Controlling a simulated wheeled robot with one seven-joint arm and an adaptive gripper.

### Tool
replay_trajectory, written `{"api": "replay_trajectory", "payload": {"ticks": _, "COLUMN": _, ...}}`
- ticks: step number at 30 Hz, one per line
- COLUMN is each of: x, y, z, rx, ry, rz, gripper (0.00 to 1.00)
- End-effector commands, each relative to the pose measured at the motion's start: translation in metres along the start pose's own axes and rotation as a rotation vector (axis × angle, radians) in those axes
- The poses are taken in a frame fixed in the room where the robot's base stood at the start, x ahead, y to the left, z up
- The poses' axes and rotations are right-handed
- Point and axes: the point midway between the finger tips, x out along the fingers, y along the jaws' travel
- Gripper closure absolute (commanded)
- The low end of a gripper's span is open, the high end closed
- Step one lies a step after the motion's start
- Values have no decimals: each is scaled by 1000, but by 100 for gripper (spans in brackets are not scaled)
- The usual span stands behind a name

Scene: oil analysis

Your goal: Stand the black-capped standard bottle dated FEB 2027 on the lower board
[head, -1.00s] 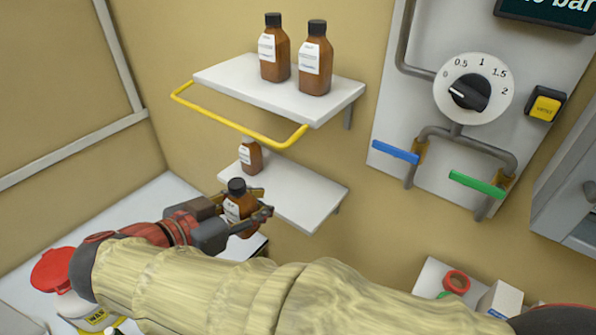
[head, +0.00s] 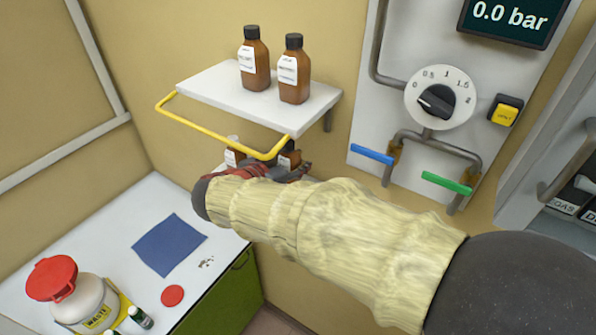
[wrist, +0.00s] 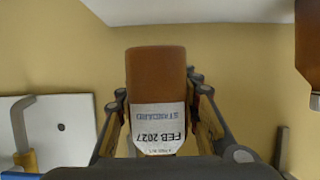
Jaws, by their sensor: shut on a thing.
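An amber bottle (wrist: 157,75), labelled STANDARD and FEB 2027, is in my gripper (wrist: 161,98). The wrist picture is upside down, so the bottle's base points up in it. My gripper's fingers are shut on both sides of this bottle. In the head view the bottle (head: 290,156) shows a dark cap behind the yellow rail, and my gripper (head: 290,172) is partly hidden by my arm. The lower board (wrist: 180,10) shows at the top of the wrist view. I cannot tell whether the bottle's base touches it.
Another brown bottle (head: 234,157), also cut off in the wrist view (wrist: 308,42), stands on the lower board. The upper board (head: 215,86) holds two black-capped bottles and has a yellow rail (head: 215,128) in front. Blue (head: 372,154) and green (head: 446,183) handles are to the right.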

Motion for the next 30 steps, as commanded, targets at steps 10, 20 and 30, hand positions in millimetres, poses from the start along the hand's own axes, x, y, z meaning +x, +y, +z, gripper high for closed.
{"api": "replay_trajectory", "payload": {"ticks": 10, "x": 16, "y": 0, "z": 39, "rx": -2, "ry": 0, "rz": 0, "gripper": 100}}
{"api": "replay_trajectory", "payload": {"ticks": 20, "x": 23, "y": 0, "z": 46, "rx": 2, "ry": 1, "rz": -2, "gripper": 100}}
{"api": "replay_trajectory", "payload": {"ticks": 30, "x": 24, "y": 0, "z": 50, "rx": 3, "ry": 1, "rz": -2, "gripper": 100}}
